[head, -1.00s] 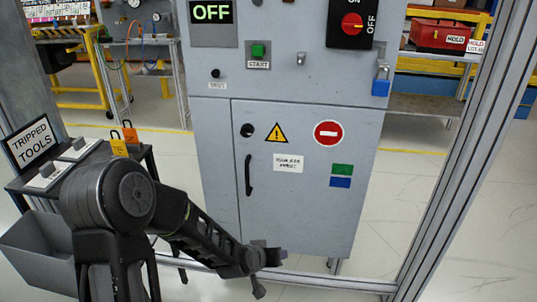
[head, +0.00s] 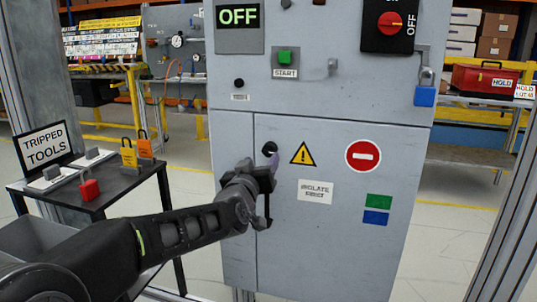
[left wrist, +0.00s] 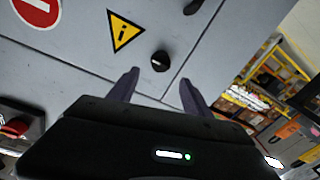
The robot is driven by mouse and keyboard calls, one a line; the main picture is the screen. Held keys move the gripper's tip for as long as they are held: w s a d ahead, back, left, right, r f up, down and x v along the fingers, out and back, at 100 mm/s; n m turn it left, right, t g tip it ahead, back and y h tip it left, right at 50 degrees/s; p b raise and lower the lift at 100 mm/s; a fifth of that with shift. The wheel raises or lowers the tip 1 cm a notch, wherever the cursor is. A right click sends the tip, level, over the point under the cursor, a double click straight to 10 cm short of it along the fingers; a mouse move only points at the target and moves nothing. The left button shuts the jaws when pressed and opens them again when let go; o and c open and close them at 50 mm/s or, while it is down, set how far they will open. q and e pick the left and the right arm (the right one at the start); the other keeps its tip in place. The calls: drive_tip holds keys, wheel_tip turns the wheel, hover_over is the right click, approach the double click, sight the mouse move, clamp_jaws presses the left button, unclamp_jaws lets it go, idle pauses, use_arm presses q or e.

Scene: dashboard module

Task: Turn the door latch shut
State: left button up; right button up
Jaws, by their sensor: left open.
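The door latch (head: 270,148) is a round black knob near the upper left corner of the grey cabinet door (head: 330,255). In the left wrist view the latch (left wrist: 160,61) lies beyond and between my fingertips, apart from them as far as I can see. My left gripper (head: 266,166) is open and empty, just below the latch in the head view; it also shows in the left wrist view (left wrist: 158,82). It covers most of the black door handle (head: 267,208). My right gripper does not show.
A black table (head: 110,193) with tools and padlocks stands at left. A metal frame post (head: 497,235) rises at right.

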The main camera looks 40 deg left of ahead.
sight(269, 150)
use_arm(q)
drive_tip(key=b+x, duration=0.1)
drive_tip(key=x, duration=0.6)
drive_tip(key=shift+w, duration=0.25)
drive_tip(key=shift+a, duration=0.1)
drive_tip(key=shift+c, duration=0.6)
clamp_jaws()
